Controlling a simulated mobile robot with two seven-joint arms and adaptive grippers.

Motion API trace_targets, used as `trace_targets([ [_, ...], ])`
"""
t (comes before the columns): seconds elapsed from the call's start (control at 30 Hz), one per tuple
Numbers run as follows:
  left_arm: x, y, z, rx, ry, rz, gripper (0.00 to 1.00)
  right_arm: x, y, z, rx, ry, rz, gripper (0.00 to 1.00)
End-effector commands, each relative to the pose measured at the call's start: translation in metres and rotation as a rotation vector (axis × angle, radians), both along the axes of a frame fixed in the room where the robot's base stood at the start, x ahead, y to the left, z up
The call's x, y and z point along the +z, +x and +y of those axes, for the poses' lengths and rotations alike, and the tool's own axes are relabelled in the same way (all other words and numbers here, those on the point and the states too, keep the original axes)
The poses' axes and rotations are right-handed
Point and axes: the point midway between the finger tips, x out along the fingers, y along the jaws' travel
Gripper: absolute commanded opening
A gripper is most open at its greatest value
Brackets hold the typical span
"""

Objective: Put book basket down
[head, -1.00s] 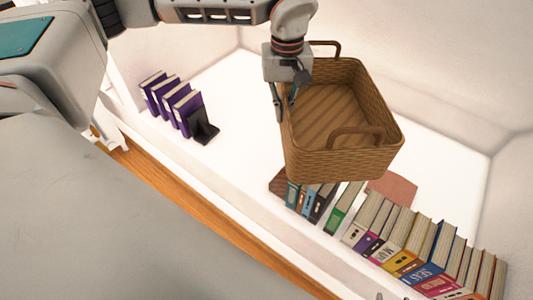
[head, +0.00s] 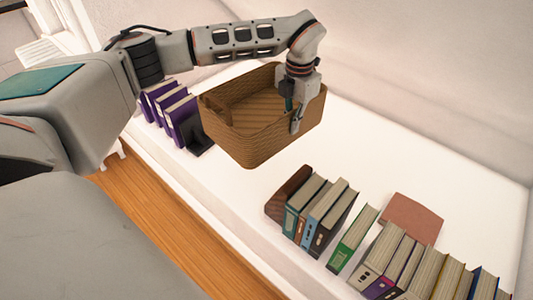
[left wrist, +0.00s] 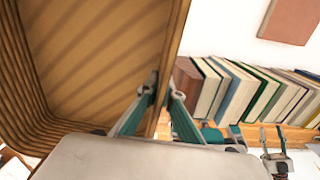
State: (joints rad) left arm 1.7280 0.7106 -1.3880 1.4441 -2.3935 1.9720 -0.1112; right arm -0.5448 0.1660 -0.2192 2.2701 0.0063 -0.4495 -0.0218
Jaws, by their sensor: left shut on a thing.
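A brown woven book basket (head: 255,135) with a handle at its left end shows in the head view, between two groups of books. Its open top faces up and I see no books inside. My left gripper (head: 296,118) is shut on the wall at its right side. In the left wrist view the fingers (left wrist: 160,98) straddle the wall of the basket (left wrist: 90,60). The basket looks held above the white surface (head: 330,135); its underside is hidden. A gripper-like part, probably my right gripper (left wrist: 275,140), shows at the lower right of the left wrist view, its jaw state unclear.
Purple books (head: 172,112) with a black bookend (head: 200,140) stand just left of the basket. A row of books (head: 325,215) with a brown wooden bookend (head: 288,192) stands to the right. A reddish-brown flat item (head: 411,217) lies behind the row. White surface between is clear.

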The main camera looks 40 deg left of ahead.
Motion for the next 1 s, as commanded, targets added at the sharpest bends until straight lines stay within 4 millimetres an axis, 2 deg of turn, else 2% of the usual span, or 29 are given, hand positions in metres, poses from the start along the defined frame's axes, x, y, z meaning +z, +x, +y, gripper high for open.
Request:
trace_targets([
  [0.17, -0.015, 0.004, 0.003, 0.098, 0.0, -0.002, 0.0, -0.003, -0.002, 0.001, 0.002, 0.002, 0.005, 0.4],
  [0.23, -0.027, 0.004, 0.003, 0.105, 0.001, 0.002, 0.0, -0.005, -0.004, 0.002, 0.002, 0.007, 0.009, 0.4],
  [0.37, -0.06, 0.003, 0.003, 0.105, 0.001, 0.007, 0.0, -0.01, -0.005, 0.009, 0.003, 0.029, 0.012, 0.4],
  [0.6, -0.118, 0.001, 0.003, 0.103, 0.0, 0.01, 0.0, 0.001, 0.003, 0.03, 0.002, 0.103, -0.018, 0.4],
  [0.7, -0.136, 0.002, 0.003, 0.104, 0.002, 0.008, 0.0, 0.007, 0.008, 0.037, -0.001, 0.131, -0.032, 0.4],
  [0.8, -0.147, 0.003, 0.003, 0.103, 0.001, 0.002, 0.0, 0.015, 0.012, 0.041, -0.009, 0.157, -0.05, 0.4],
  [1.0, -0.152, 0.005, 0.003, 0.103, 0.0, -0.006, 0.0, 0.025, 0.019, 0.047, -0.017, 0.181, -0.069, 0.4],
])
